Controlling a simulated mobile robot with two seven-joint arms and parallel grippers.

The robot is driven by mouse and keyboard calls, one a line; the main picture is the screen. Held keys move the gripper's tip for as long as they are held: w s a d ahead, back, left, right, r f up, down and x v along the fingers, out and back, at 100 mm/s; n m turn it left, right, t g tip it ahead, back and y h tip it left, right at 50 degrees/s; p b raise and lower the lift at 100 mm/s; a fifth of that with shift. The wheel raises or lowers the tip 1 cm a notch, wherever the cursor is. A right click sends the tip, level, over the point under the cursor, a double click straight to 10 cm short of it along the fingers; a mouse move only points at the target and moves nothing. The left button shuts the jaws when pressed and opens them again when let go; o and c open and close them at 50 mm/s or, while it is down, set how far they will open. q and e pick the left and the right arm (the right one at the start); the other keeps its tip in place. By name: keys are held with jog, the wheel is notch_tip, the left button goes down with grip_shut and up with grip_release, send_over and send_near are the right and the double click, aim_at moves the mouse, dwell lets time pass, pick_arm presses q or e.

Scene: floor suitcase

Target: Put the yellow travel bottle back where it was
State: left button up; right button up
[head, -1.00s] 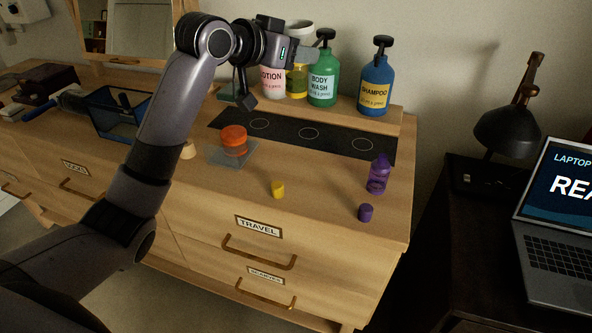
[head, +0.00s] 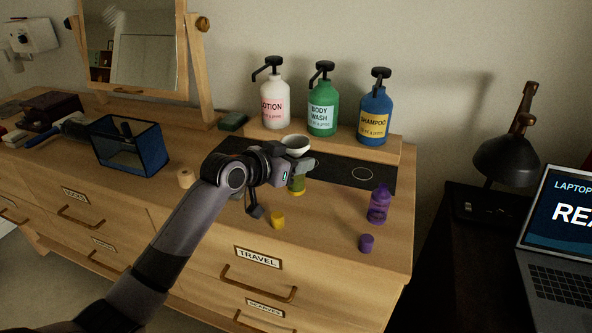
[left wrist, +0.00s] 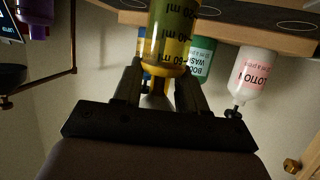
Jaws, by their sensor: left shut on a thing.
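The yellow travel bottle (head: 297,184) is held upright in my left gripper (head: 300,166), near the front edge of the black mat (head: 335,173). I cannot tell whether its base touches a surface. A white bowl-shaped piece (head: 293,143), like a funnel, sits just above the bottle. In the left wrist view the bottle (left wrist: 170,40) shows ml marks and yellow liquid between the two fingers. The yellow cap (head: 278,220) lies on the dresser in front of the gripper. The mat shows one ring clearly; my arm covers other parts. My right gripper is out of view.
The purple bottle (head: 379,204) and purple cap (head: 367,243) stand at right. Lotion (head: 274,104), body wash (head: 322,107) and shampoo (head: 375,114) pumps stand on the back ledge.

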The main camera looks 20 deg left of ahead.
pick_arm(q)
jog(key=shift+f, duration=1.25)
jog(key=shift+f, duration=0.1)
jog(key=o, duration=1.2)
jog(key=shift+c, duration=0.2)
jog(key=shift+r, duration=0.2)
jog(key=shift+s+a, duration=0.1)
jog(key=shift+s, duration=0.1)
jog(key=v, duration=1.1)
jog(key=shift+s, duration=0.3)
